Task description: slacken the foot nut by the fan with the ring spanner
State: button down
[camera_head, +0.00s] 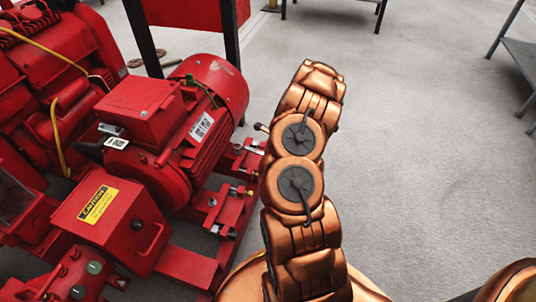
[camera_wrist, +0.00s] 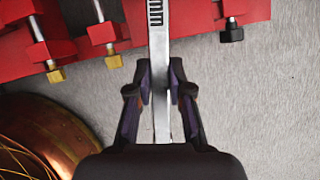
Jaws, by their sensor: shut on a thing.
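In the wrist view, my gripper (camera_wrist: 160,75) is shut on the ring spanner (camera_wrist: 159,35), a flat silver bar with dark "mm" lettering. The spanner points up the picture across the red base frame; its far end is outside the view, so its fit on any nut cannot be seen. In the head view, the red motor (camera_head: 165,125) stands on a red base (camera_head: 232,205), with its rounded fan cover (camera_head: 220,82) at the upper right. Small metal fasteners (camera_head: 238,147) show beside the fan end; which is the foot nut is unclear.
Brass-headed bolts (camera_wrist: 57,75) and a black-headed bolt (camera_wrist: 232,32) stick out from the red frame near the spanner. A yellow-labelled red box (camera_head: 110,215) stands front left. Open grey floor (camera_head: 430,130) lies right, with a grey table (camera_head: 520,55) at the edge.

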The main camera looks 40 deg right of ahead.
jog(key=shift+f+b, duration=0.45)
jog(key=shift+f, duration=0.6)
dwell(0.4)
jog(key=w+d+n+g+y+b, duration=0.1)
jog(key=w+d+n+y+b, duration=0.1)
jog(key=w+d+n, duration=0.4)
jog(key=shift+d+n+g+b, duration=0.4)
jog(key=shift+d+n+b, duration=0.25)
jog(key=shift+n, duration=0.05)
dwell(0.7)
jog(key=shift+s+a+m+p, duration=0.25)
jog(key=shift+s+m+p, duration=0.05)
jog(key=shift+p, duration=0.35)
dwell(0.7)
jog(key=shift+r, duration=0.15)
notch_tip(320, 180, up, 5)
jog(key=p, duration=0.3)
dwell(1.0)
